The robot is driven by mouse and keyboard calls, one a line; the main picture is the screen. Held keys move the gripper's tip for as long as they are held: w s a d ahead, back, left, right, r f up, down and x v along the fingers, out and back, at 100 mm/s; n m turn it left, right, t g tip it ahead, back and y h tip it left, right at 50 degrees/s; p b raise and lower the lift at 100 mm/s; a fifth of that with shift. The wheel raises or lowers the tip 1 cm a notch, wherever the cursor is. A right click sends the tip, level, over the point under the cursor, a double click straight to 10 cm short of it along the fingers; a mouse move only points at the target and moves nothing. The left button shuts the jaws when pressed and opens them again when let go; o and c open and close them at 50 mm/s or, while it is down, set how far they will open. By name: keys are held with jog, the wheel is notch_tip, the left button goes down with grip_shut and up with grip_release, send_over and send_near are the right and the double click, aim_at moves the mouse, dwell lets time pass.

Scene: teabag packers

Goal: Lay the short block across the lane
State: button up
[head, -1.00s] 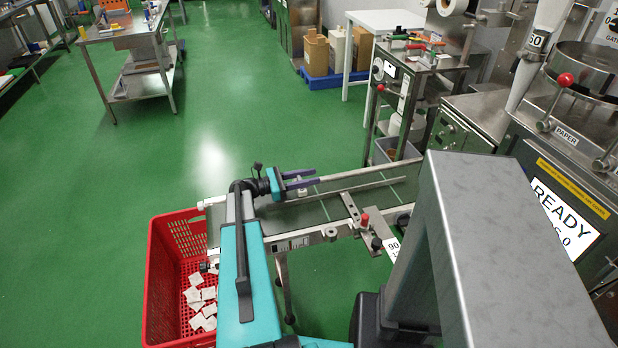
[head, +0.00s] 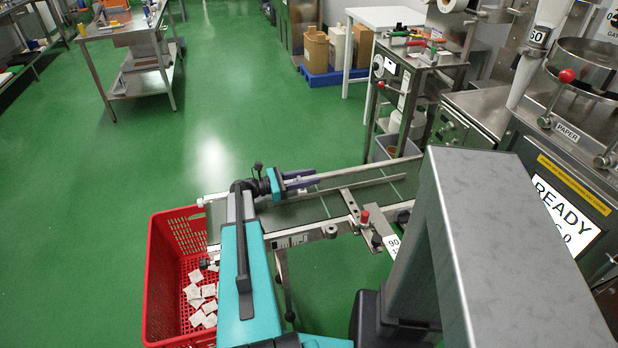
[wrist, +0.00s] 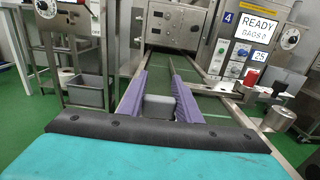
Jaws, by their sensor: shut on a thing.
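My gripper (head: 300,178), with two purple fingers, is over the left part of the conveyor lane (head: 335,204). In the wrist view my gripper (wrist: 160,102) is shut on a small grey block (wrist: 160,107), which sits between the finger pads. I take it to be the short block. The fingers point along the green lane (wrist: 165,64), toward the machine. The block is not clearly visible in the head view. I cannot tell whether it touches the belt.
A red crate (head: 160,270) with several teabags stands at the conveyor's left end. A bracket with a red knob (head: 365,216) sits on the near side of the lane. Steel rails (wrist: 200,92) run along the lane. A packing machine (head: 560,190) stands at the right.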

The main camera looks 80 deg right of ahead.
jog(key=shift+f, duration=0.5)
jog(key=o, duration=1.2)
jog(key=shift+w+f, duration=0.1)
jog(key=b+v, duration=0.1)
jog(key=v, duration=1.1)
jog(key=shift+b, duration=0.4)
jog(key=shift+v, duration=0.8)
jog(key=shift+r, duration=0.3)
